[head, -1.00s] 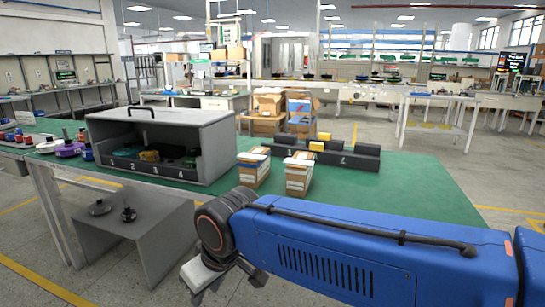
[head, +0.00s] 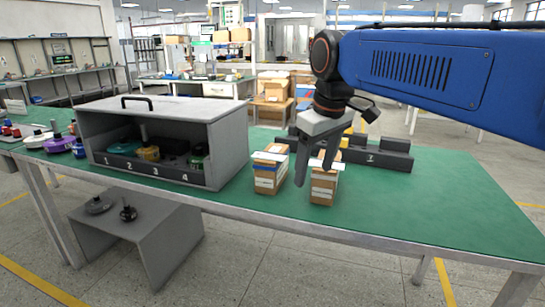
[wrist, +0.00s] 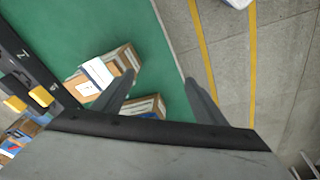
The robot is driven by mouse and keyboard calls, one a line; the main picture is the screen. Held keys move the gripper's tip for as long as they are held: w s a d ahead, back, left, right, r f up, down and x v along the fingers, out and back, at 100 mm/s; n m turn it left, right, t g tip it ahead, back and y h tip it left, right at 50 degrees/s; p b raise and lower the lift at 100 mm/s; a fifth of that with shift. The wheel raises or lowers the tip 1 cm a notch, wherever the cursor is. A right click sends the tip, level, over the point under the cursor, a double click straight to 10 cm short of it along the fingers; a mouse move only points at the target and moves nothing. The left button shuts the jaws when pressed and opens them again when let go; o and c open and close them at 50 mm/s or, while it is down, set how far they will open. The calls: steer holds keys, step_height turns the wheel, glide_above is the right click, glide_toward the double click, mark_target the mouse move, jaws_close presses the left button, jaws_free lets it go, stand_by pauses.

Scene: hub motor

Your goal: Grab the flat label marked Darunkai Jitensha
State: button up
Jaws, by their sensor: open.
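Two brown cardboard boxes stand side by side on the green table: the left box (head: 266,181) and the right box (head: 322,190). A flat white label lies on top of each, the left label (head: 268,157) and the right label (head: 327,166). The right label also shows in the wrist view (wrist: 97,74). The print is too small to read, so I cannot tell which is marked Darunkai Jitensha. My gripper (head: 314,175) is open, pointing down near the right box and partly covering it in the head view. In the wrist view my gripper (wrist: 160,82) has nothing between its fingers.
A grey open-fronted bin (head: 225,150) with numbered slots holds several parts to the left. A dark numbered tray (head: 395,160) lies behind the boxes. A grey low stand (head: 160,230) sits on the floor. The table's right side (head: 460,200) is clear.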

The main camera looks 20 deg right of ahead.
steer(key=w+a+r+n+g, duration=0.1)
steer(key=w+a+r+n, duration=0.15)
steer(key=w+r, duration=0.7)
step_height(320, 180, up, 6)
steer(key=n+g, duration=0.2)
steer(key=n, duration=0.2)
glide_above(269, 155)
step_height(269, 155, down, 17)
steer(key=shift+s+f, duration=0.1)
steer(key=shift+s, duration=0.05)
steer(key=c, duration=1.1)
